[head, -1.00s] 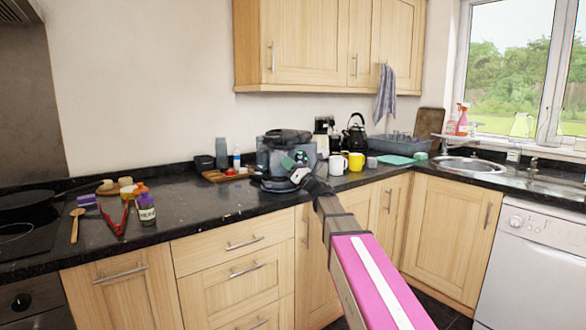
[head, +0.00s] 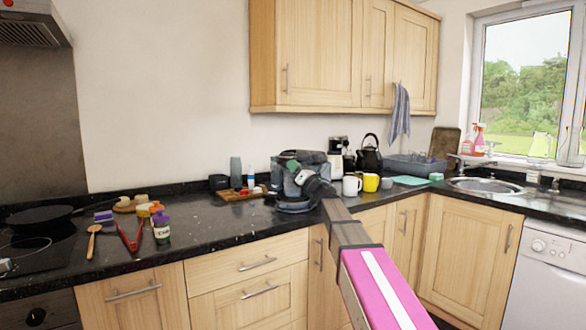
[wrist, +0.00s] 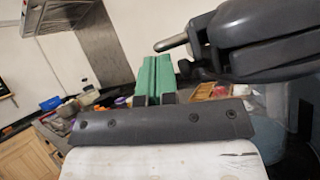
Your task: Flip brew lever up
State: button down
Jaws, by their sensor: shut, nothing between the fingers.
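The coffee machine (head: 284,203) is a dark grey-blue appliance on the black counter, partly hidden behind my arm. Its dark grey head (wrist: 265,45) fills the upper right of the wrist view. A short metal lever with a rounded tip (wrist: 172,43) sticks out to the left from it; I take this as the brew lever. My gripper (head: 291,165) is in front of the machine's upper part. In the wrist view its green fingers (wrist: 153,75) are shut with nothing between them. They appear just below and left of the lever; contact cannot be told.
A wooden tray (head: 232,196) with small items stands left of the machine. A white mug (head: 351,187) and a yellow mug (head: 371,183) stand to its right, with a black kettle (head: 369,158) behind. Red tongs (head: 128,236) and a bottle (head: 162,229) lie farther left. The counter between is clear.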

jog(key=shift+r, duration=0.15)
jog(key=shift+w+d+r+m+t+h, duration=0.4)
jog(key=shift+w+r+m+t+h, duration=0.5)
jog(key=shift+r+m, duration=1.15)
jog(key=shift+w+d+r+m+t+h, duration=0.45)
jog(key=shift+r+m+h, duration=0.85)
jog(key=shift+r, duration=1.3)
jog(key=shift+w+d+r+m+t+h, duration=0.3)
jog(key=shift+w+r+m+t+h, duration=0.4)
jog(key=shift+r+m, duration=1.4)
jog(key=shift+w+r+n, duration=0.1)
jog(key=shift+r+n, duration=0.15)
jog(key=shift+r, duration=0.05)
jog(key=s+d+f, duration=0.2)
jog(key=s, duration=0.3)
jog(key=s+d+f, duration=0.2)
jog(key=s+f, duration=0.1)
jog(key=s, duration=0.3)
jog(key=shift+s+d+f, duration=0.15)
jog(key=shift+s+f, duration=0.05)
jog(key=shift+f, duration=0.05)
